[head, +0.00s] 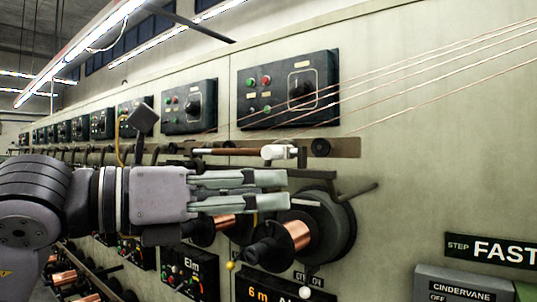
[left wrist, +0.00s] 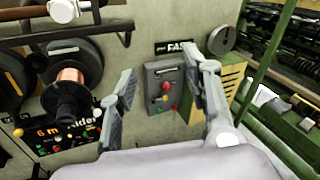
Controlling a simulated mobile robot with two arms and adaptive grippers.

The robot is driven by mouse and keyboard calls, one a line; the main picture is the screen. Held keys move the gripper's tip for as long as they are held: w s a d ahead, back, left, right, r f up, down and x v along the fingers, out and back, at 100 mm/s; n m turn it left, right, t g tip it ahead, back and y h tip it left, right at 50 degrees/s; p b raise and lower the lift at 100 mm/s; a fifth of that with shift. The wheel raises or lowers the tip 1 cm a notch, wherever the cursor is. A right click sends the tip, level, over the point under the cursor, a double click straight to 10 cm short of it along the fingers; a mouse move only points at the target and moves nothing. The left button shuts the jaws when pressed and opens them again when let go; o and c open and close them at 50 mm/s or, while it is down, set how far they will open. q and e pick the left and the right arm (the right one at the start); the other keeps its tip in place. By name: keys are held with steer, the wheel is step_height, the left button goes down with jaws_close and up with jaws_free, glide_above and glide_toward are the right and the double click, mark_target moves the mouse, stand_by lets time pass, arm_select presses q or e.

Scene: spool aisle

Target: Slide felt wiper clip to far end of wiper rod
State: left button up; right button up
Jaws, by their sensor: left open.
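The felt wiper clip looks like a small white block (head: 275,152) at the right end of a brown wiper rod (head: 232,151) on the machine face; a pale piece shows at the rod's left end. In the left wrist view the white clip (left wrist: 63,10) and part of the rod (left wrist: 27,12) show at the top left. My left gripper (head: 286,190) is open and empty, its fingers pointing right, below the rod in the picture and apart from the clip. It also shows in the left wrist view (left wrist: 158,76). My right gripper is not in view.
A copper spool (head: 297,235) on a dark flange sits below the rod, close to my fingers in the picture. A control panel (head: 288,88) and thin wires are above. A grey switch box (left wrist: 163,88) and a green frame (left wrist: 262,40) lie to the right.

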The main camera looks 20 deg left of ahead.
arm_select(q)
steer(key=a+r+n+t+y, duration=0.4)
steer(key=a+r+y, duration=0.15)
steer(key=a, duration=0.35)
steer(key=p, duration=0.5)
glide_toward(266, 154)
steer(key=x, duration=0.9)
steer(key=shift+w+d, duration=0.35)
steer(key=shift+w, duration=0.3)
jaws_close()
